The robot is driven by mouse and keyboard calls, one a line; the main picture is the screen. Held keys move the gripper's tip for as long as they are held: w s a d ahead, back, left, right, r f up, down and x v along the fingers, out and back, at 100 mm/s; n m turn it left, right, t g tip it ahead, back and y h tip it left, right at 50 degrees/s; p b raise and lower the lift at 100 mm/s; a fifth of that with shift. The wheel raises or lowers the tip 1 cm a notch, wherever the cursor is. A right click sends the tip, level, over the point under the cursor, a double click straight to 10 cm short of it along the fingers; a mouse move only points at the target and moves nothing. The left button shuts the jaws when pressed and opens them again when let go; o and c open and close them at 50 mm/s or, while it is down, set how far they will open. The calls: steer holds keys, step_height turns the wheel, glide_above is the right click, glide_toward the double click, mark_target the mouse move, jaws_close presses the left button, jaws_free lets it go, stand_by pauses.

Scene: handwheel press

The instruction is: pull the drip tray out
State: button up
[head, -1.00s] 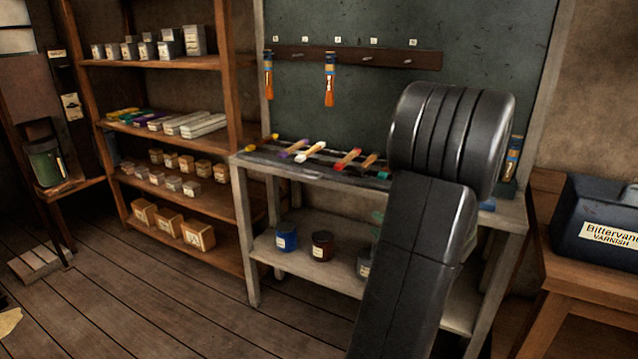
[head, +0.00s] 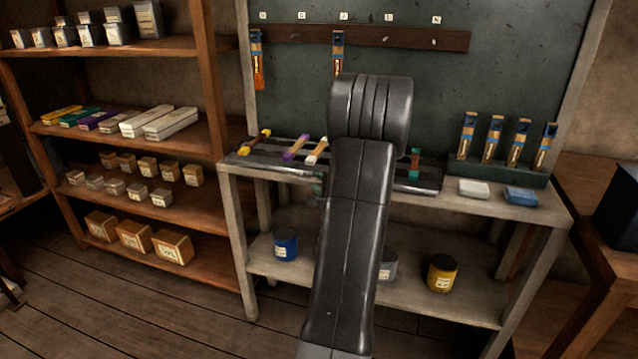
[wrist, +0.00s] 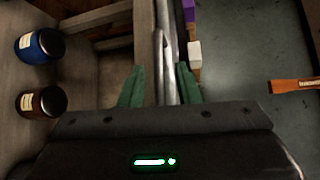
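My gripper (wrist: 160,88) shows two green fingers standing apart in the wrist view. Pale metal bars (wrist: 169,60), seemingly the tray's front edge or handle, run up between the fingers, nearer the right one. I cannot tell if either finger touches them. In the head view a bit of green finger shows at the tray's front, left of my arm.
The workbench (head: 540,205) has a lower shelf with a blue jar (head: 286,244) and a yellow jar (head: 442,273). Upright brushes stand in a rack (head: 500,170) at right. Two brushes hang from a wall rail (head: 380,37). A stocked shelf (head: 205,90) stands left.

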jaws_close()
steer(key=s+a+b, duration=0.2)
steer(key=s+b, duration=0.3)
steer(key=s, duration=0.2)
steer(key=s+a+b, duration=0.2)
steer(key=s+b, duration=0.4)
steer(key=s, duration=0.1)
steer(key=shift+s+a, duration=0.25)
steer(key=shift+a, duration=0.1)
jaws_free()
